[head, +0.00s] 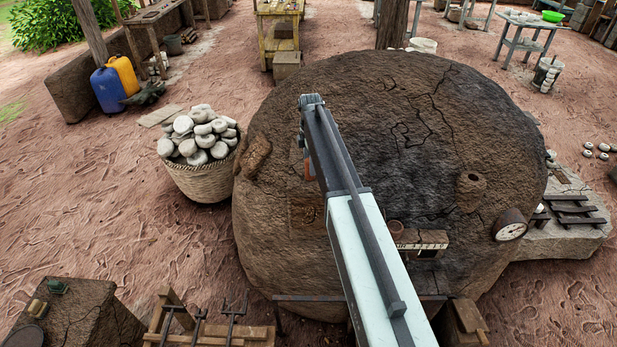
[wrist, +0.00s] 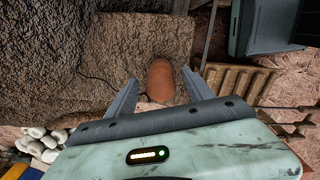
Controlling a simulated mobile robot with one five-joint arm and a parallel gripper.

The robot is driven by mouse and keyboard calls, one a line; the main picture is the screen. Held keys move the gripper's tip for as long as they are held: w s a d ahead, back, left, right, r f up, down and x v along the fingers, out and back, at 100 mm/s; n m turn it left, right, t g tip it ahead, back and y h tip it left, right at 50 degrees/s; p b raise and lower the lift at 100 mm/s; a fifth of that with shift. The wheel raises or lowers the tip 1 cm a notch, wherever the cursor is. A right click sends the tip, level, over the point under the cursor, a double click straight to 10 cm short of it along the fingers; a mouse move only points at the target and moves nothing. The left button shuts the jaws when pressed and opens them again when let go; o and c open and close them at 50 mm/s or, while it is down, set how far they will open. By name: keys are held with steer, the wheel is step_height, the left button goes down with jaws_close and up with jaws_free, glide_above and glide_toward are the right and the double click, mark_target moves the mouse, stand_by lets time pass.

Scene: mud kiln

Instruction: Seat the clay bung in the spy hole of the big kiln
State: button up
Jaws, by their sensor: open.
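The clay bung (wrist: 160,78), an orange-brown rounded cylinder, shows in the wrist view between the fingers of my gripper (wrist: 161,84). The fingers are open, one on each side, with a visible gap to the bung; whether either touches it is hard to tell. The big kiln (head: 400,110) is a dark, cracked mud dome in the head view. In the head view my arm hides most of the gripper.
A basket (head: 202,180) of pale clay rings stands left of the kiln. A round dial (head: 510,226) and a stone slab with small dark stands (head: 570,212) lie at right. A wooden rack (head: 205,325) is at the front. Bare earth is clear at left.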

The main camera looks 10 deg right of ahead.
steer(key=shift+f, duration=0.35)
jaws_close()
steer(key=shift+r+p, duration=0.5)
steer(key=shift+p, duration=0.1)
step_height(320, 180, up, 3)
steer(key=p, duration=0.3)
steer(key=s+d, duration=0.3)
steer(key=s, duration=1.2)
steer(key=shift+s+r+p, duration=0.4)
steer(key=shift+r+p, duration=0.05)
